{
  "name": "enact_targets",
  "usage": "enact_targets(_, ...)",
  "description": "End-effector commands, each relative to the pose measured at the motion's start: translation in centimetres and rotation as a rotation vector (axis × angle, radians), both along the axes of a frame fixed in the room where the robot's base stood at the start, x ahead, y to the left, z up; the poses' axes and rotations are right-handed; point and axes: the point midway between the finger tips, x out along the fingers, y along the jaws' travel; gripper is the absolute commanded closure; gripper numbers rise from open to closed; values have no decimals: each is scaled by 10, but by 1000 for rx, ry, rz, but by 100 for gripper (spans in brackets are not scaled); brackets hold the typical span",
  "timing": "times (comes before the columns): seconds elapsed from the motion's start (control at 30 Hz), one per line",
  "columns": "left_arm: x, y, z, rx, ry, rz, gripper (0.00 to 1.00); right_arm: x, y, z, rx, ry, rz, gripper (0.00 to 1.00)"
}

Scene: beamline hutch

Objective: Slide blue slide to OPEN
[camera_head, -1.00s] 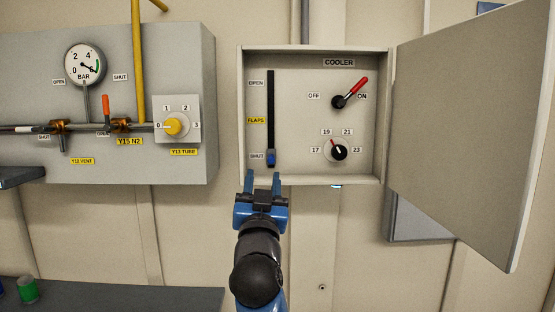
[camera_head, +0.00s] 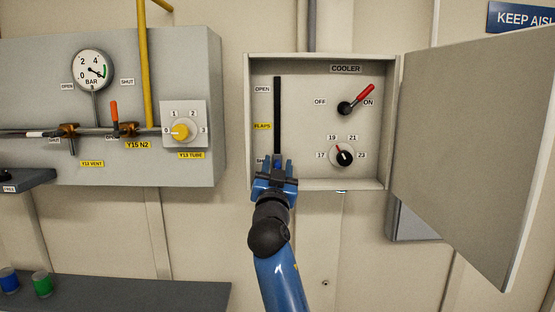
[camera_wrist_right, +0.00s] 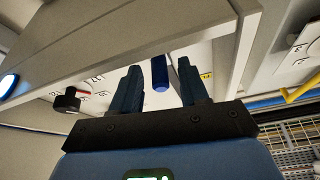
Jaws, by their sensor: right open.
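The blue slide (camera_wrist_right: 160,74) shows as a blue knob between the two open fingers of my right gripper in the right wrist view. In the head view the black slot (camera_head: 277,115) runs upright between the OPEN label (camera_head: 262,89) at the top and the SHUT label at the bottom. My right gripper (camera_head: 276,163) is at the SHUT end of the slot and largely hides the slide there. Its fingers (camera_wrist_right: 160,90) are apart, one on each side of the knob; I cannot tell whether they touch it. My left gripper is not in view.
The cooler box (camera_head: 320,184) has its door (camera_head: 470,150) swung open to the right. A red-handled ON/OFF switch (camera_head: 356,99) and a black dial (camera_head: 344,157) sit right of the slot. A grey panel (camera_head: 200,80) with gauge and valves is to the left.

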Motion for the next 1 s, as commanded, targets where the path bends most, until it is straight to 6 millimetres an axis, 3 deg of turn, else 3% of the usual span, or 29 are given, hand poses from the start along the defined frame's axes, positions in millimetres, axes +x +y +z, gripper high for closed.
enact_targets(0.43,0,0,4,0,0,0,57,7,-1,3,0,-1,0,56)
enact_targets(0.73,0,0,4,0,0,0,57,7,-1,3,-1,0,0,100)
enact_targets(1.0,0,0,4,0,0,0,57,7,-1,2,-1,0,1,100)
